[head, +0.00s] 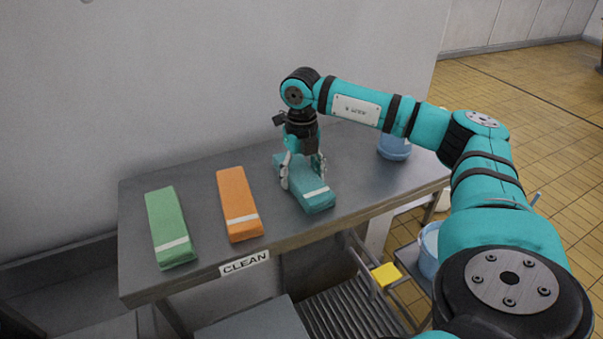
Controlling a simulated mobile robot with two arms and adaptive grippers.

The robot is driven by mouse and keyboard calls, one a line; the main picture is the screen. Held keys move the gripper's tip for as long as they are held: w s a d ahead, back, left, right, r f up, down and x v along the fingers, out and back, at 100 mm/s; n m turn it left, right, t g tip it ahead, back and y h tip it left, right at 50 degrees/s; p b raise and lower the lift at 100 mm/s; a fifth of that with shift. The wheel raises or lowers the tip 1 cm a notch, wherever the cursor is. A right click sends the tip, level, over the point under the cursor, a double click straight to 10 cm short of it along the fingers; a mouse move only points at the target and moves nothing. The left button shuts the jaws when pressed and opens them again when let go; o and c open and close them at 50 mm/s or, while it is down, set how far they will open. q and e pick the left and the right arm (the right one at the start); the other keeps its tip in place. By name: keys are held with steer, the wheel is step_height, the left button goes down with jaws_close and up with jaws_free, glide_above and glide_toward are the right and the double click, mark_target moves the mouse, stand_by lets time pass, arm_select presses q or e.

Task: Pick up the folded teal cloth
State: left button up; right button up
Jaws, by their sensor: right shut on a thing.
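The folded teal cloth (318,200) has a white stripe near its front end and lies on the grey metal table (190,272), right of the orange cloth. My right gripper (304,181) points down over the cloth with a finger on each side of it, and is shut on it. The cloth appears to be still at table height; I cannot tell whether it is clear of the surface. My left gripper is not in view.
A folded orange cloth (236,198) and a folded green cloth (166,222) lie to the left. A blue container (394,146) stands at the table's right. A "CLEAN" label (245,264) marks the front edge. A wall (180,80) closes the back. A blue bucket (429,250) stands lower right.

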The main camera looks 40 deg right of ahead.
steer(key=c, duration=0.5)
steer(key=shift+o, duration=0.2)
steer(key=shift+r, duration=0.1)
